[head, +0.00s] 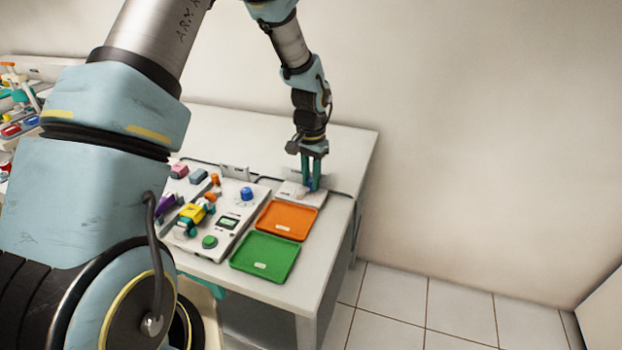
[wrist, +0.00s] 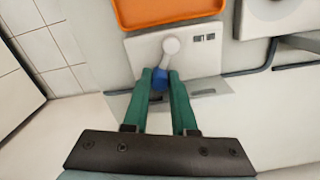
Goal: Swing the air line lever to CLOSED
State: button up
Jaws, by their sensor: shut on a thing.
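The air line lever has a blue grip (wrist: 159,80) and a pale round hub (wrist: 171,46) on a white plate (wrist: 203,63) in the wrist view. My gripper (wrist: 162,76) has green fingers, shut on the blue grip from both sides. In the head view my gripper (head: 311,186) reaches down to the white base plate (head: 290,199) at the right end of the table, and the fingers hide most of the lever. A small dark marking (wrist: 204,37) is on the plate, too small to read.
An orange tray (head: 287,220) lies right in front of the plate, and a green tray (head: 264,258) lies nearer the table's front edge. A dark hose (wrist: 262,68) runs beside the plate.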

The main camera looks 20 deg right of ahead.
grip_shut()
jog(key=shift+w+n, duration=0.1)
jog(key=shift+n, duration=0.2)
jog(key=shift+w+a+n+b, duration=0.25)
jog(key=shift+n+b, duration=0.35)
jog(key=shift+n, duration=0.4)
jog(key=n, duration=0.1)
jog(key=w+n+b, duration=0.1)
jog(key=n, duration=0.1)
jog(key=shift+a+n, duration=0.3)
jog(key=shift+a, duration=0.05)
jog(key=n, duration=0.2)
jog(key=a+n, duration=0.1)
jog(key=shift+w, duration=0.3)
jog(key=shift+w+a+n, duration=0.1)
jog(key=shift+a+n, duration=0.15)
jog(key=shift+n, duration=0.75)
jog(key=shift+w+a+n, duration=0.1)
jog(key=shift+a+n, duration=0.15)
jog(key=shift+n, duration=0.75)
jog(key=o, duration=0.8)
grip_release()
